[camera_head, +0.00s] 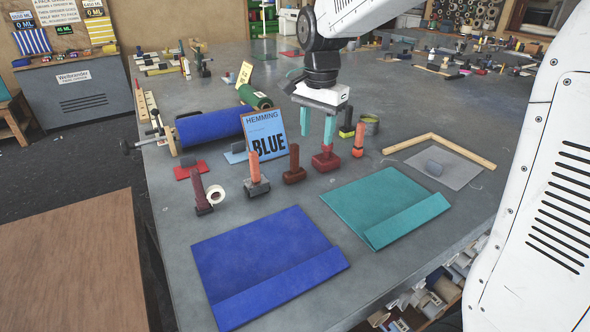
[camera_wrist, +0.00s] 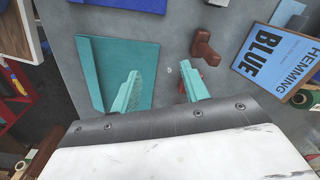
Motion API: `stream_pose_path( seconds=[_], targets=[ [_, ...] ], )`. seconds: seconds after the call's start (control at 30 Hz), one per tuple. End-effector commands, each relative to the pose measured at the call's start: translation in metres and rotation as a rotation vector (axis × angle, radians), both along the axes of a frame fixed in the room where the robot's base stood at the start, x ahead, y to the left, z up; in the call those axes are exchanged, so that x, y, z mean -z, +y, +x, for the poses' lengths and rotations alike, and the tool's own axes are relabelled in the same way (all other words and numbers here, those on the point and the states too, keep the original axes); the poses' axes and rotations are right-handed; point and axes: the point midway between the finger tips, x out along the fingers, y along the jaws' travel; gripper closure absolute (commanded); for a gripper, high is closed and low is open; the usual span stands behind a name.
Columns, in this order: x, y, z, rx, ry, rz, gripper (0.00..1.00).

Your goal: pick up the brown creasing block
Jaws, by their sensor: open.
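My gripper (camera_head: 317,130) is open, with teal fingers pointing down, and appears in the wrist view (camera_wrist: 161,84) with nothing held between the fingers. In the head view it is up and right of the brown block, over or near a red block (camera_head: 326,160). Part of something red shows by the right finger in the wrist view.
Other handled blocks stand close by: a grey-based one (camera_head: 258,187), a dark maroon one (camera_head: 201,203) and an orange-handled one (camera_head: 358,142). The hemming sign (camera_head: 266,136) stands behind. Flat blue canvas (camera_head: 262,262) and teal canvas (camera_head: 385,200) lie in front.

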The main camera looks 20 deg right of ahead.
Motion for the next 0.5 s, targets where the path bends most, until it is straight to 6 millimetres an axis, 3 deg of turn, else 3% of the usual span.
stream_pose_path(
  seconds=[0.03,0.1,0.2,0.33,0.5],
  targets=[
    [0.013,0.002,0.023,0.064,0.012,0.002,0.55],
    [0.028,0.004,0.048,0.155,0.019,0.003,0.55],
    [0.047,0.006,0.076,0.259,0.026,0.004,0.55],
    [0.062,0.008,0.097,0.342,0.030,0.006,0.55],
    [0.070,0.008,0.106,0.383,0.032,0.006,0.55]
  ],
)
